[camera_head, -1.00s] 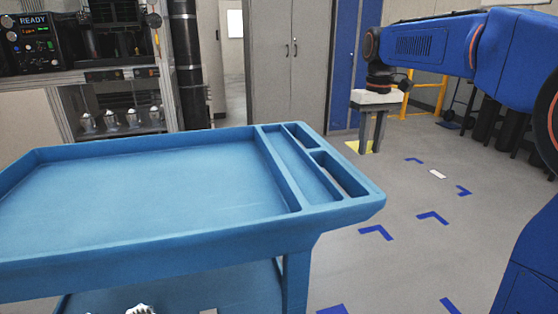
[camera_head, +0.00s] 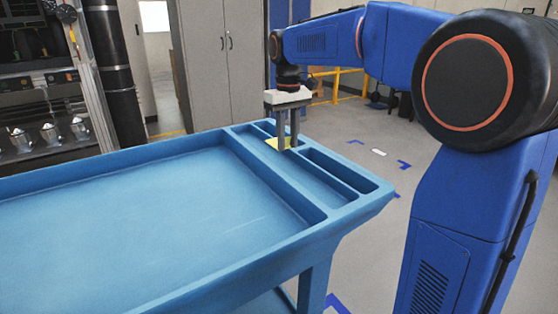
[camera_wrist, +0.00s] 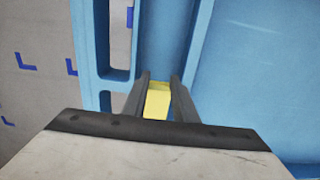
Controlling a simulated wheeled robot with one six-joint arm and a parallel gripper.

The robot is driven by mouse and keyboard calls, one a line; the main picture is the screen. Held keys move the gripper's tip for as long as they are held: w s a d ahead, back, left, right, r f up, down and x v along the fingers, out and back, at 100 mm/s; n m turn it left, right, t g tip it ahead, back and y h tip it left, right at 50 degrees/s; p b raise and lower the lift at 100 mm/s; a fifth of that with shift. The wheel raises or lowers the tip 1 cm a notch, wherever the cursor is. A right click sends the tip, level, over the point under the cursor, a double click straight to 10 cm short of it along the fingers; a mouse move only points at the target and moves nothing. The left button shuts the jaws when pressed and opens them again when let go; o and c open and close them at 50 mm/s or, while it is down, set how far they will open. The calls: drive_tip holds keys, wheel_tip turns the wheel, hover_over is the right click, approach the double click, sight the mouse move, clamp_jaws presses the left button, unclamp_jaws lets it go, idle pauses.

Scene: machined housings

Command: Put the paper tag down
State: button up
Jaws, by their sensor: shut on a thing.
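The paper tag (camera_head: 276,143) is a small flat yellow piece between the fingers of my gripper (camera_head: 289,146). In the head view it is at the far end of the blue cart's top (camera_head: 245,262), over the narrow compartments. My gripper points down, shut on the tag. In the wrist view the tag (camera_wrist: 158,101) shows between the two dark fingers (camera_wrist: 159,100), above the long middle compartment (camera_wrist: 163,45). I cannot tell whether the tag touches the cart's surface.
The cart's wide tray (camera_head: 150,215) is empty, left of the compartments. Raised walls and a rim surround each compartment. A shelf (camera_head: 50,150) with several metal parts stands at the left back. Grey cabinets (camera_head: 218,60) stand behind. Blue floor marks (camera_head: 404,165) lie on open floor at right.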

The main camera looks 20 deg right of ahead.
sight(287, 170)
drive_tip(key=shift+f, duration=3.25)
drive_tip(key=o, duration=1)
drive_tip(key=shift+f, duration=0.15)
wheel_tip(287, 170, up, 12)
